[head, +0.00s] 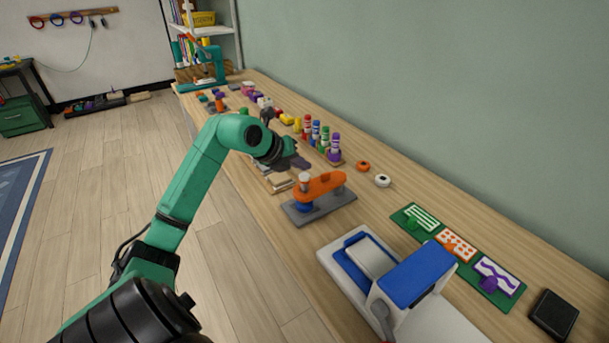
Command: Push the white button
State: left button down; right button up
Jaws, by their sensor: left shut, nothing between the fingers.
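The white button (382,181) is a small round white piece with a dark middle, lying on the wooden bench top right of centre. An orange button (363,166) of like shape lies just behind and left of it. My left gripper (302,163) is shut and empty, held over the bench to the left of both buttons and apart from them. It is beyond the orange-topped device. My right gripper is not in view.
An orange lever-like device on a grey base (330,208) and a blue-and-white machine (360,260) stand in front. Several coloured bottles (316,133) stand behind the gripper. A green mat with cards (424,219) lies right. Bench is clear around the white button.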

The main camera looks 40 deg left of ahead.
aim_at(302, 177)
pick_arm(q)
jog(key=shift+f, duration=0.1)
dwell(0.6)
jog(key=shift+f+b, duration=0.3)
jog(key=shift+b, duration=0.15)
jog(key=shift+f+b, duration=0.6)
jog(key=shift+f, duration=0.1)
dwell(0.4)
jog(key=shift+r, duration=0.15)
jog(key=shift+r+p, duration=0.7)
jog(key=shift+r, duration=0.2)
jog(key=shift+r, duration=0.1)
notch_tip(302, 177, up, 5)
jog(key=p, duration=0.3)
jog(key=shift+p, duration=0.35)
